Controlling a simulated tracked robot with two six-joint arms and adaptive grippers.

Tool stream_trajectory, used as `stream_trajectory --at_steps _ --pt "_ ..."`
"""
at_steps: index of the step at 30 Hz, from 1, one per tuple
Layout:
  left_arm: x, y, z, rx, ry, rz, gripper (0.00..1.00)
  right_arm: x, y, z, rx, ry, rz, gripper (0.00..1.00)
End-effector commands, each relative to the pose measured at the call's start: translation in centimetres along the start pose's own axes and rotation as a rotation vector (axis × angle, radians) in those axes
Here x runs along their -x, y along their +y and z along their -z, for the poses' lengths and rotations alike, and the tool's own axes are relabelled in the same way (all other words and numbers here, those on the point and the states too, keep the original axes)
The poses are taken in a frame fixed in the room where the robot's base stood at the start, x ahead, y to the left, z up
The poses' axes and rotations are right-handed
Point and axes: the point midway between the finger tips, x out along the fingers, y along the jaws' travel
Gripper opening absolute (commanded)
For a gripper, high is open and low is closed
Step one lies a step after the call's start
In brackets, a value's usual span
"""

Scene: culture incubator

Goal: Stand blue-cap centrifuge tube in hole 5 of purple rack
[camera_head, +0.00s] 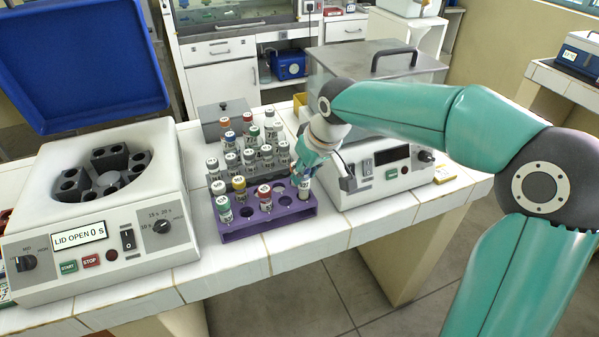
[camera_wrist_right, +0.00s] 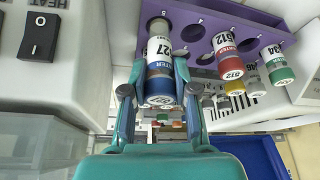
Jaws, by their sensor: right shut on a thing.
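The purple rack (camera_head: 268,228) stands near the front edge of the white bench. It holds a green-cap tube (camera_head: 224,208) at its left end and a red-cap tube (camera_head: 264,198) near its middle. My right gripper (camera_head: 305,172) is over the rack's right end, shut on the blue-cap centrifuge tube (camera_wrist_right: 160,62). In the wrist view, the tube lies between both fingers, with its far end at the purple rack (camera_wrist_right: 200,42). I cannot tell whether that end is inside a hole. The head view partly hides the tube behind the gripper. My left gripper is out of view.
A grey rack (camera_head: 215,170) with several tubes stands right behind the purple rack. A centrifuge (camera_head: 100,235) with its blue lid open is at left. A white heated bath (camera_head: 375,185) stands close on the right.

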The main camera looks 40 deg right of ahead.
Motion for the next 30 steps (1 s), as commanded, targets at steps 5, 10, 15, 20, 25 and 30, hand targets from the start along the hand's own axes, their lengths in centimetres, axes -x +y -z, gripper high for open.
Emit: stream_trajectory --at_steps 5,10,15,20,25,30 --pt "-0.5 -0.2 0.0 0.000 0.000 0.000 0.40 -0.6 0.0 -0.2 0.000 0.000 0.000 0.00" --pt "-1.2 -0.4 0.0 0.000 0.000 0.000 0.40 -1.4 0.0 -0.5 0.001 0.000 0.000 0.00" --pt "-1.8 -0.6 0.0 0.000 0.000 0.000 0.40 -2.1 0.0 -0.8 0.001 0.000 0.000 0.00" --pt "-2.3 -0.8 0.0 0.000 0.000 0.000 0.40 -2.7 -0.1 -1.1 0.001 0.001 0.000 0.00" --pt "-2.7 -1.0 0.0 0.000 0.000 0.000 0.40 -3.1 -0.1 -1.2 0.001 0.002 0.000 0.00" --pt "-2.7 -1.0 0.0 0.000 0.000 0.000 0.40 -3.1 -0.1 -1.2 0.001 0.002 0.000 0.00"
